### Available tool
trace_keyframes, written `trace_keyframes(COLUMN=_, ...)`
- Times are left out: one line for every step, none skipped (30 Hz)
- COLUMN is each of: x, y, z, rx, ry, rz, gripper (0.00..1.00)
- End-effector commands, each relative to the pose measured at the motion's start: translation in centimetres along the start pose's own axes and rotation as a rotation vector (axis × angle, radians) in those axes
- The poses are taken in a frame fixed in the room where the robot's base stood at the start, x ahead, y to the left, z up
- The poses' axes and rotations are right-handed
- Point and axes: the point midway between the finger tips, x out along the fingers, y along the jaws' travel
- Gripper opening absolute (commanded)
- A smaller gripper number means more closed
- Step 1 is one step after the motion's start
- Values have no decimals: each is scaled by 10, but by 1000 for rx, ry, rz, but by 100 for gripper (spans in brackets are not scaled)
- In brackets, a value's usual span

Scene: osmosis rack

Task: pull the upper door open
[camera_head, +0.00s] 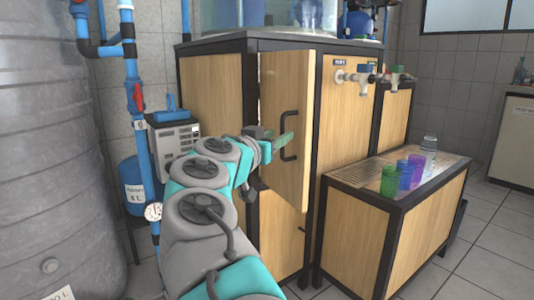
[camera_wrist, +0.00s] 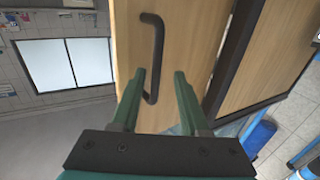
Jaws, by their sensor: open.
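The upper door (camera_head: 283,95) is a light wood panel on the dark-framed cabinet. It looks partly swung out, with its lower edge standing clear of the frame. Its black bar handle (camera_head: 289,137) is upright near the middle of the panel. My gripper (camera_head: 287,138) is at the handle with its green fingers open. In the wrist view the handle (camera_wrist: 157,40) runs down towards the space between my fingertips (camera_wrist: 160,73), its lower end close to the left finger. I cannot tell whether a finger touches it.
A lower door with a small handle (camera_head: 301,230) is below. A low wooden bench (camera_head: 353,215) with coloured cups (camera_head: 403,176) stands at the right. Taps (camera_head: 362,77) stick out from the cabinet. A large grey tank (camera_head: 50,150) and blue pipes are at the left.

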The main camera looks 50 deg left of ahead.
Motion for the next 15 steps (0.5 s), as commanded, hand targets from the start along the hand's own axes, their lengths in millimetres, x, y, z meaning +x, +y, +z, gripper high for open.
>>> trace_keyframes(x=-6, y=0, z=9, rx=4, ry=-1, rz=-3, gripper=45)
trace_keyframes(x=-8, y=0, z=9, rx=4, ry=-2, rz=-3, gripper=45)
trace_keyframes(x=-11, y=0, z=5, rx=5, ry=-5, rz=-3, gripper=45)
trace_keyframes(x=-13, y=1, z=4, rx=5, ry=-6, rz=-1, gripper=45)
trace_keyframes(x=-15, y=1, z=4, rx=5, ry=-7, rz=-2, gripper=45)
trace_keyframes(x=-18, y=0, z=4, rx=4, ry=-5, rz=-2, gripper=45)
trace_keyframes(x=-20, y=0, z=4, rx=4, ry=-5, rz=-3, gripper=45)
trace_keyframes(x=-22, y=0, z=4, rx=3, ry=-4, rz=-4, gripper=45)
trace_keyframes(x=-24, y=0, z=4, rx=3, ry=-6, rz=-4, gripper=45)
trace_keyframes(x=-26, y=0, z=4, rx=3, ry=-6, rz=-3, gripper=45)
trace_keyframes(x=-28, y=0, z=5, rx=4, ry=-7, rz=-3, gripper=45)
trace_keyframes(x=-30, y=1, z=5, rx=4, ry=-7, rz=0, gripper=45)
trace_keyframes(x=-32, y=1, z=5, rx=4, ry=-8, rz=0, gripper=45)
trace_keyframes(x=-34, y=1, z=5, rx=3, ry=-7, rz=0, gripper=45)
trace_keyframes(x=-35, y=0, z=3, rx=-3, ry=-8, rz=-1, gripper=45)
